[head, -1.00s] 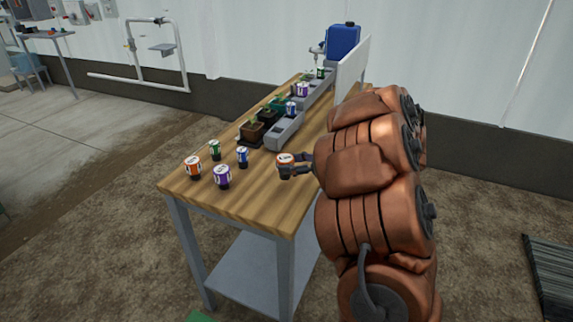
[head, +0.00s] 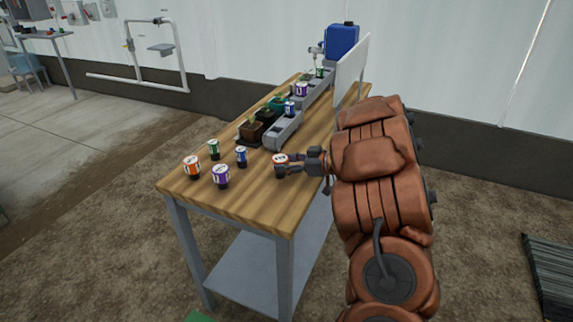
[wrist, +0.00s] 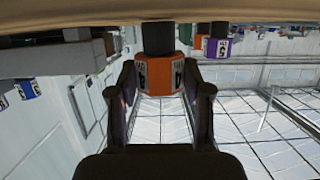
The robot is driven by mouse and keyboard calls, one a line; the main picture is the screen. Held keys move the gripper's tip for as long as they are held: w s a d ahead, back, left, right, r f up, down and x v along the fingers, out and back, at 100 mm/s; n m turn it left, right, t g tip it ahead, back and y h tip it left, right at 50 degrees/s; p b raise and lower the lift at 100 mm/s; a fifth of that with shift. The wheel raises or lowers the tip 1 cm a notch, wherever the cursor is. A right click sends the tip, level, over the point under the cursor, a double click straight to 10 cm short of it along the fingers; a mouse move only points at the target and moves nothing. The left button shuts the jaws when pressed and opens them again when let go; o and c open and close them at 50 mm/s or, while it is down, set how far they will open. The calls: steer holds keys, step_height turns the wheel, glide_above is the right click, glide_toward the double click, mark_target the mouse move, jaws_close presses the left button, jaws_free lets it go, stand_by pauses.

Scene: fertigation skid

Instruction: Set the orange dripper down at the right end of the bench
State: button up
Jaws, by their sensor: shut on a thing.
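An orange and white dripper (head: 280,159) with a dark base is between the fingers of my gripper (head: 291,165), above or on the near right part of the wooden bench (head: 255,205). In the wrist view my gripper (wrist: 160,95) is shut on the orange dripper (wrist: 155,73), one finger on each side. Its black base (wrist: 157,38) points at the bench surface (wrist: 110,18). I cannot tell whether the base touches the wood. A second orange dripper (head: 191,167) stands upright at the bench's near left corner.
Purple (head: 221,175), blue (head: 241,157) and green (head: 213,149) drippers stand left of my gripper. Behind them are a grey rail (head: 283,132), plant pots (head: 250,133), a white panel (head: 351,72) and a blue canister (head: 341,42). Wood in front of the held dripper is clear.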

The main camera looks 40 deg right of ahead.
steer(key=shift+f, duration=0.1)
steer(key=o, duration=1.1)
steer(key=shift+o, duration=0.2)
steer(key=shift+r, duration=0.2)
steer(key=v, duration=1.2)
steer(key=shift+w, duration=0.1)
